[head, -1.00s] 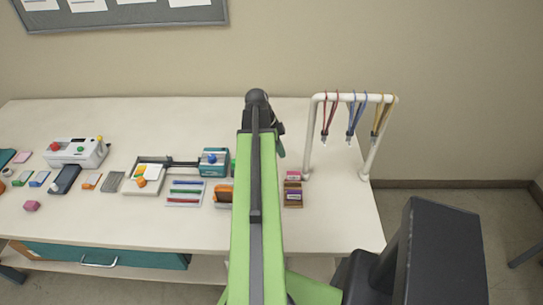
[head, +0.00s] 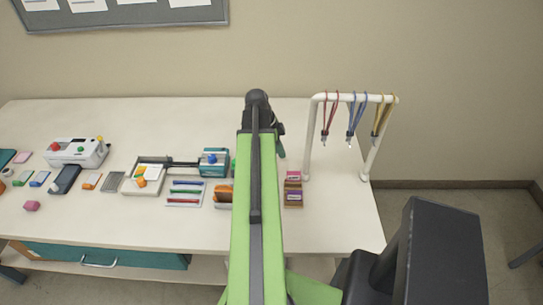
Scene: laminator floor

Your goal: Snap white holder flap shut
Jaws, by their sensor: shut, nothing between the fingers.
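My green arm reaches forward over the bench and hides its middle strip. Only a dark part of my gripper (head: 280,142) shows past the right side of the arm, above the bench. It is shut, and I see nothing held in it. I cannot make out the white holder or its flap for certain; it may be behind my arm. A pale tray (head: 143,188) with a white piece and an orange knob (head: 141,182) lies left of the arm, apart from my gripper.
A white machine (head: 75,152) and a teal device (head: 214,163) stand on the bench (head: 110,215). A pen tray (head: 184,202) lies left of my arm, small stacked boxes (head: 293,197) right of it. A white rack (head: 309,140) with lanyards (head: 353,120) stands at the right end.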

